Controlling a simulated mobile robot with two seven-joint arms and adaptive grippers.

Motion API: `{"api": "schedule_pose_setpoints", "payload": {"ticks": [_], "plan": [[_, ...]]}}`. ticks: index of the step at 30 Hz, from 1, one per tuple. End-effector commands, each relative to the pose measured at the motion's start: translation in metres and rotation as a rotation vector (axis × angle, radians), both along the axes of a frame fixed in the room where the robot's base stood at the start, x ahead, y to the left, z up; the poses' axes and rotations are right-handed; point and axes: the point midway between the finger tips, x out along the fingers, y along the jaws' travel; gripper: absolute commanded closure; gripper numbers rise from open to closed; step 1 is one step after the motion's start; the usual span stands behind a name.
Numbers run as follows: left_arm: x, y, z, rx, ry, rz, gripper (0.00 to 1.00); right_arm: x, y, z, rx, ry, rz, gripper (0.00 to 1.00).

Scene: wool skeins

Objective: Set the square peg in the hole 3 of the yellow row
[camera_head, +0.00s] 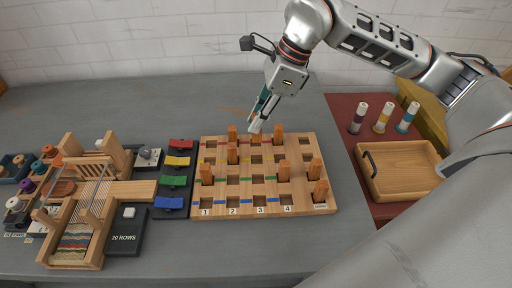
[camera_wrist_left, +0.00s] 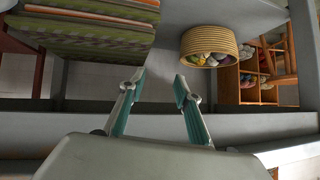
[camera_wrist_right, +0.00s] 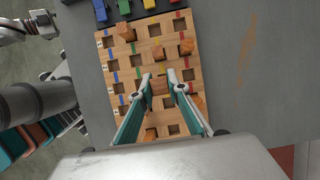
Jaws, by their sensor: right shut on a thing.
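The wooden peg board (camera_head: 245,213) stands on the grey table, with coloured row lines and column numbers 1 to 4. My right gripper (camera_head: 256,127) is over its far middle part. It is shut on a wooden square peg, seen between the fingertips in the right wrist view (camera_wrist_right: 159,87). I cannot tell whether the peg touches the board. Other pegs stand in the board, such as one in the yellow row at column 2 (camera_head: 232,154) and one in the green row at column 4 (camera_head: 284,171). My left gripper (camera_wrist_left: 160,80) is open and empty, away from the board.
Coloured clips (camera_head: 173,181) lie on a dark strip left of the board, beside a small loom (camera_head: 75,240). An empty wooden tray (camera_head: 398,170) and several thread spools (camera_head: 381,117) stand at the right. The left wrist view shows a yarn basket (camera_wrist_left: 209,45).

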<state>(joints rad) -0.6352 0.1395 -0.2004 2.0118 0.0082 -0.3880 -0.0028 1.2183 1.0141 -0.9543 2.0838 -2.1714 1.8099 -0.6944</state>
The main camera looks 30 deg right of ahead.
Motion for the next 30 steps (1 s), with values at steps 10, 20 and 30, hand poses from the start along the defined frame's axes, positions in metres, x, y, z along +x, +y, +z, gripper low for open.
{"api": "schedule_pose_setpoints", "payload": {"ticks": [10, 20, 30], "plan": [[0.008, 0.003, -0.001, 0.009, -0.013, 0.001, 0.67, 0.0, 0.0, -0.053, 0.001, 0.002, 0.001, 0.97], [0.007, 0.003, -0.004, 0.012, -0.012, -0.001, 0.67, -0.001, 0.0, -0.09, 0.0, 0.007, 0.001, 0.97], [0.002, 0.003, -0.006, 0.014, -0.003, -0.003, 0.67, 0.0, 0.0, -0.097, 0.0, 0.0, 0.001, 0.97]]}}
